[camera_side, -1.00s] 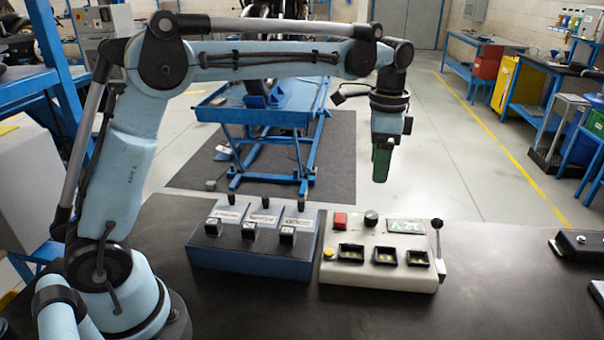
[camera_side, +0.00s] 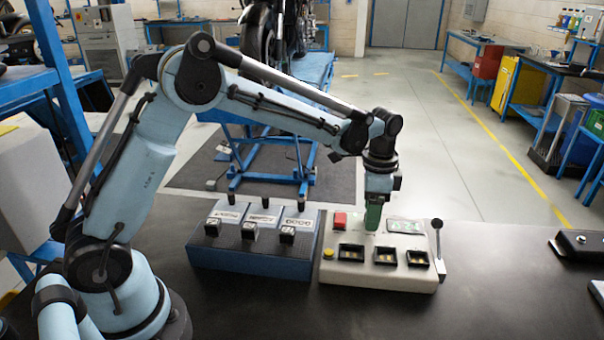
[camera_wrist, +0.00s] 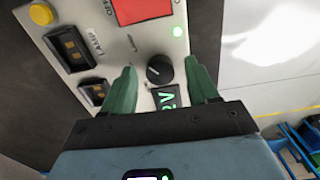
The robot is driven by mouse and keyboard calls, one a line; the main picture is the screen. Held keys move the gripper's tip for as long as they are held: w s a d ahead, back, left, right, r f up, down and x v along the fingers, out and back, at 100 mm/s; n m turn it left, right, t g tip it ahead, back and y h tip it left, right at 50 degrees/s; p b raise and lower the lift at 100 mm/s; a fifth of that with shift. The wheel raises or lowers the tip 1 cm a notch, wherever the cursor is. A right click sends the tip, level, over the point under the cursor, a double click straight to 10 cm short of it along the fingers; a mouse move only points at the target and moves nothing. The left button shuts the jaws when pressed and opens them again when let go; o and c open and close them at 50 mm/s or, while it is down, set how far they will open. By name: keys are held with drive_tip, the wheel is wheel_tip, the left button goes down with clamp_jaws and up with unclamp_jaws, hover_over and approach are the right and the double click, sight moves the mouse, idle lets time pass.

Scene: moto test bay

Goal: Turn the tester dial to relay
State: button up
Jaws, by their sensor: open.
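The tester (camera_side: 345,275) is a cream box on the dark bench. Its round black dial (camera_wrist: 159,70) shows in the wrist view, beside a display (camera_wrist: 166,97) with green characters. My gripper (camera_side: 373,218) is low over the tester's back part in the side view and hides the dial there. In the wrist view, my gripper (camera_wrist: 158,66) is open, with one green finger on each side of the dial. There is space between the fingers and the dial, and I cannot tell their height over the panel. I cannot read the dial's setting.
The tester also carries a red button (camera_side: 340,220), a yellow button (camera_side: 328,253), several dark sockets and a side lever (camera_side: 437,240). A blue-based rack (camera_side: 252,262) stands close on the left.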

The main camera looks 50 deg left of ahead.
drive_tip(key=c, duration=1)
drive_tip(key=shift+c, duration=0.2)
drive_tip(key=n, duration=0.5)
drive_tip(key=shift+n, duration=2.4)
drive_tip(key=o, duration=1)
